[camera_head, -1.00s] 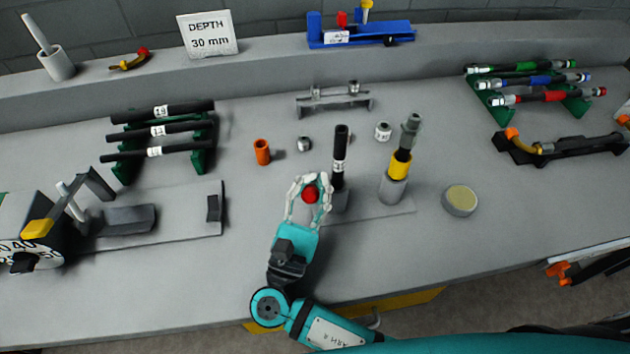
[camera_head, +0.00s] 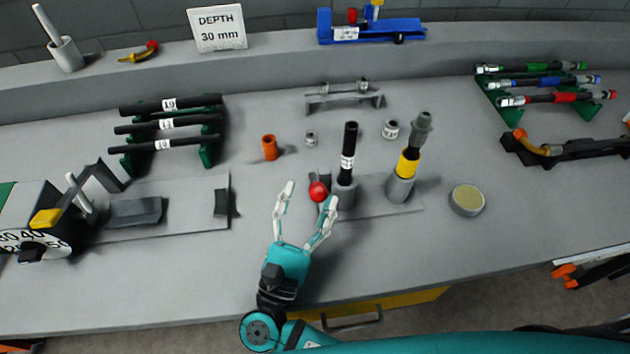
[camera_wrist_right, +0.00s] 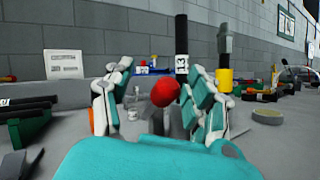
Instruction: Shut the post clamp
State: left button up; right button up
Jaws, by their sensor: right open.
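The post clamp (camera_head: 346,195) is a grey holder on a flat plate, with a black hose marked 13 (camera_head: 349,150) standing upright in it. Its red ball knob (camera_head: 318,191) is at the clamp's left side and shows in the right wrist view (camera_wrist_right: 165,93). My right gripper (camera_head: 310,190) is open, with its fingers spread on either side of the knob and apart from it. The clamp's lever behind the knob is mostly hidden. My left gripper is out of view.
A grey post with a yellow-banded fitting (camera_head: 403,185) stands right of the clamp, and a round tin (camera_head: 467,200) beyond it. An orange sleeve (camera_head: 270,147) and small metal fittings stand behind. A hose rack (camera_head: 207,150) is at left. The bench front is clear.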

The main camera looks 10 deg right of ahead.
jog(key=s+a, duration=0.4)
jog(key=s, duration=0.3)
jog(key=shift+s+a, duration=0.25)
jog(key=shift+s, duration=0.1)
jog(key=shift+r, duration=0.1)
